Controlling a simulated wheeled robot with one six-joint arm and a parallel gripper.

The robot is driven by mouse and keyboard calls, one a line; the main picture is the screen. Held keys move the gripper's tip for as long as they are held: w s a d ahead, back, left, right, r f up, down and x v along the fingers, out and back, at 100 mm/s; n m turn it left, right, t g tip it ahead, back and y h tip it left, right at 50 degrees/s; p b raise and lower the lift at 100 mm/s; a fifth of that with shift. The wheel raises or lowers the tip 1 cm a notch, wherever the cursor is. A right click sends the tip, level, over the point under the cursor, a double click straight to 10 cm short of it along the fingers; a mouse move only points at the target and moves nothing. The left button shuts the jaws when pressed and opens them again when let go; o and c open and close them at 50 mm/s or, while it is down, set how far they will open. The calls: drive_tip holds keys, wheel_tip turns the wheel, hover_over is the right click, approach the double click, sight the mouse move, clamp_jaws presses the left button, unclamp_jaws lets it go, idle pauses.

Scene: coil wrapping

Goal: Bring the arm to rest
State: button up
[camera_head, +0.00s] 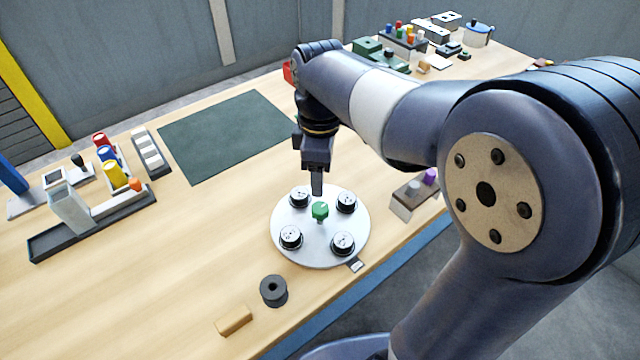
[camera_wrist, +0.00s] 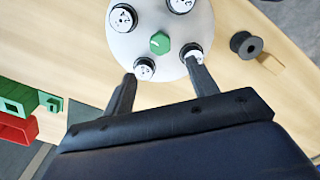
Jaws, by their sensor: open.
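My gripper (camera_head: 317,190) points down above the round white plate (camera_head: 320,254) on the wooden table. The wrist view shows its two fingers (camera_wrist: 158,78) apart with nothing between them. The plate carries several black-and-white round pieces and a green knob (camera_head: 320,210) at its centre. In the wrist view the green knob (camera_wrist: 160,43) lies just beyond the fingertips, in line with the gap. The fingertips overlap two of the round pieces in that view; I cannot tell the height between them. My arm reaches in from the right in the head view.
A dark spool (camera_head: 273,290) and a tan block (camera_head: 233,320) lie at the table's front. A dark green mat (camera_head: 228,137) lies behind the plate. A rack with coloured items (camera_head: 112,170) stands at left. Several devices, including a green one (camera_head: 382,54), stand at the back right.

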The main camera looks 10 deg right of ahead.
sight(320, 207)
drive_tip(key=shift+r, duration=0.45)
drive_tip(key=shift+f, duration=0.15)
wheel_tip(320, 207, down, 11)
drive_tip(key=shift+r, duration=0.15)
drive_tip(key=shift+r, duration=0.2)
idle(0.3)
